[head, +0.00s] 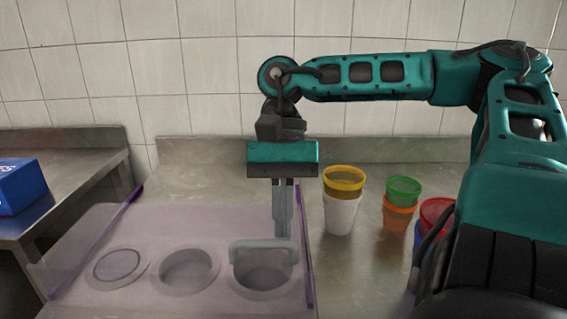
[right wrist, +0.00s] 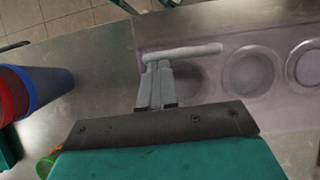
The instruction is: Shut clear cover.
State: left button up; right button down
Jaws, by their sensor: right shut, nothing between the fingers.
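The clear cover (head: 205,222) is a purple-tinted see-through sheet with darker purple side edges. It shows over and around a metal unit with three round wells, and I cannot tell its exact angle. A pale grey bar (head: 264,244) stands at the right-hand well (head: 262,281); it also shows in the right wrist view (right wrist: 182,52). My right gripper (head: 283,236) points down with its fingers together and empty. Its fingertips are at the bar, apparently touching or just behind it. In the right wrist view the fingertips (right wrist: 158,65) meet the bar's near side. My left gripper is out of view.
Stacked cups, yellow over white (head: 341,205) and green over orange (head: 400,205), stand right of the unit. A red cup (head: 436,213) and a blue one are partly behind my right arm. A blue box (head: 18,186) sits on the left counter. A tiled wall closes the back.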

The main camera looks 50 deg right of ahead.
dwell(0.3)
jog(key=p+v, duration=0.2)
jog(key=v, duration=1.1)
